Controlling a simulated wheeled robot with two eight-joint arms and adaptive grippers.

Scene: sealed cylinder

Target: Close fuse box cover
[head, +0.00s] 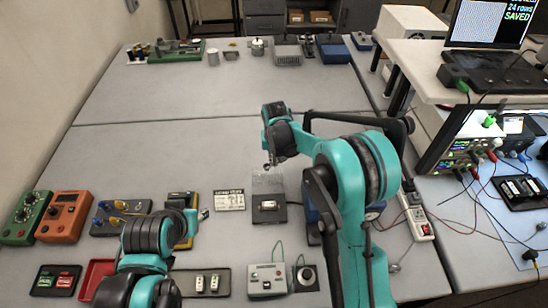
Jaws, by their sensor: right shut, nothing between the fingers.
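The fuse box (268,213) is a dark base on the table at the middle front, with a pale block on it. Its clear cover (268,183) looks raised at the back edge of the base; its exact tilt is hard to tell. My right gripper (268,165) is shut and empty, just above and behind the cover's top edge. I cannot tell whether it touches the cover. My left arm (150,238) is folded at the lower left, and its fingers are not visible.
A label card (229,200) lies left of the fuse box. A grey switch box (266,280) stands in front. Orange (63,215) and green (20,215) meters are at far left. A power strip (418,217) lies at right. The table's middle is clear.

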